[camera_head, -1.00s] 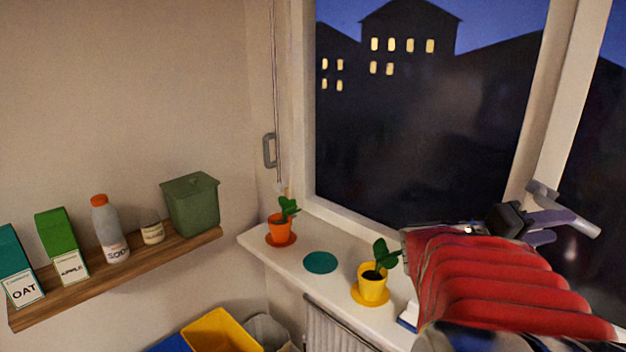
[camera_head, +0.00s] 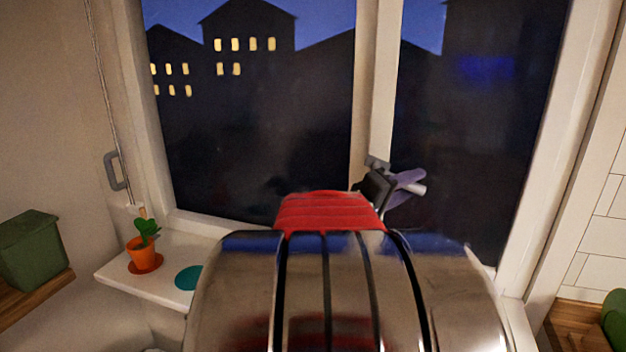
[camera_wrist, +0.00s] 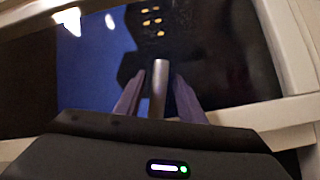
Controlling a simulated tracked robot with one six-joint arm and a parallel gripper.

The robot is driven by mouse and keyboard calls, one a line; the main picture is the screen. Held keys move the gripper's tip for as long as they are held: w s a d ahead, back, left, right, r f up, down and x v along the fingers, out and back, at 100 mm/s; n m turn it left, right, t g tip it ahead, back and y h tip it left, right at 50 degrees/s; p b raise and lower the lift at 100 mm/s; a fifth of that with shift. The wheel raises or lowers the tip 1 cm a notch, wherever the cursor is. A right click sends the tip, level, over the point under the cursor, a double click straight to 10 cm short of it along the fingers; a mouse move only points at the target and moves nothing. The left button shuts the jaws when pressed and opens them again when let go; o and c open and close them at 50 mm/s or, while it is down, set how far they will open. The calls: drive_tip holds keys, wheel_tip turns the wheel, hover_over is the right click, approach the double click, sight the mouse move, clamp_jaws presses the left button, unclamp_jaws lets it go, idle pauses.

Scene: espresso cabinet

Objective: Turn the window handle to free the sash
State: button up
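The window handle (camera_head: 418,189) is a grey metal lever on the upright post between the two panes. In the head view it points right and slightly down from its mount (camera_head: 377,162). My gripper (camera_head: 404,180), with purple fingers, is at the handle and partly covers it. In the wrist view the handle (camera_wrist: 159,85) stands between the two fingers of my gripper (camera_wrist: 159,88), with a narrow gap visible on each side. The fingers are open around it. Whether either finger touches it is hard to tell.
My own arm covers the lower middle of the head view and much of the sill. An orange plant pot (camera_head: 141,252) and a teal disc (camera_head: 188,277) are on the sill at left. A green bin (camera_head: 32,250) stands on a wooden shelf. A grey wall bracket (camera_head: 115,171) holds a cord.

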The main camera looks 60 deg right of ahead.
clamp_jaws()
idle(0.4)
drive_tip(key=shift+s+r+n+h, duration=0.15)
drive_tip(key=shift+r+n+h, duration=0.9)
drive_tip(key=shift+n, duration=0.55)
drive_tip(key=shift+o, duration=0.2)
unclamp_jaws()
drive_tip(key=shift+r, duration=0.1)
drive_tip(key=v, duration=1.4)
